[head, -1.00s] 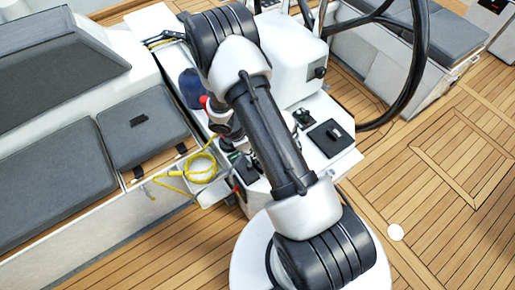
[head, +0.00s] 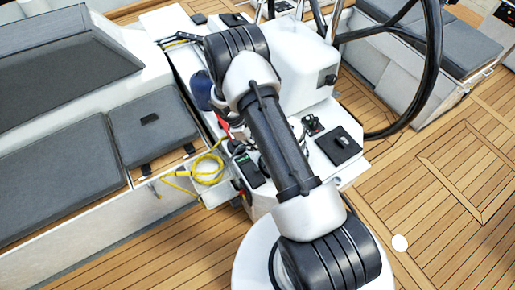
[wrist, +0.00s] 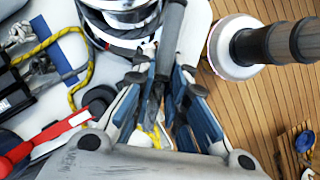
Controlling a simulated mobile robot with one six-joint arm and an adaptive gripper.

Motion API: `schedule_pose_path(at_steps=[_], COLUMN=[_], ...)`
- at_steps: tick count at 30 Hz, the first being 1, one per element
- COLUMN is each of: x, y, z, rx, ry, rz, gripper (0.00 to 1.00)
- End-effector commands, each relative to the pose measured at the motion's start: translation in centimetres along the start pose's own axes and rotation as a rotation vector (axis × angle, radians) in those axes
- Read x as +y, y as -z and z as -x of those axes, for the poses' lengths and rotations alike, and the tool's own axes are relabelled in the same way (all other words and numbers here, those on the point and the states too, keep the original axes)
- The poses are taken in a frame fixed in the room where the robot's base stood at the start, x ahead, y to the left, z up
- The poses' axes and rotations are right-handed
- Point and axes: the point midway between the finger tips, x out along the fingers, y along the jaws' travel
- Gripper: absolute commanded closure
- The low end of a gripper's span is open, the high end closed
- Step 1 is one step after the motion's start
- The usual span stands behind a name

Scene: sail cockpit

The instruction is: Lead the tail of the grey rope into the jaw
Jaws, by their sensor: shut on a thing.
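In the wrist view my gripper (wrist: 158,98) has its blue-padded fingers close together on a dark grey rope (wrist: 172,42). The rope's tail end is not clearly visible. In the head view my arm hides the gripper, and I cannot make out the grey rope there.
A yellow rope (head: 207,168) lies looped in a tray beside the console and shows in the wrist view (wrist: 80,75). A red lever (wrist: 45,140) stands left of the gripper. A black steering wheel (head: 432,70) rises right of the white console. Teak floor (head: 440,180) lies open at right.

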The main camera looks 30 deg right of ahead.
Motion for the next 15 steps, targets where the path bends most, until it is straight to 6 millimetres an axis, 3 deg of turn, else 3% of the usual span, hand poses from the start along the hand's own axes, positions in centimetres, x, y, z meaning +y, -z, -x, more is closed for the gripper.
schedule_pose_path(at_steps=[8,15], x=[0.1,2.2], y=[0.0,1.0], z=[0.0,-0.1], rx=[-0.001,0.0], ry=[0.003,0.056], rz=[-0.006,-0.143], gripper=[1.0,1.0])
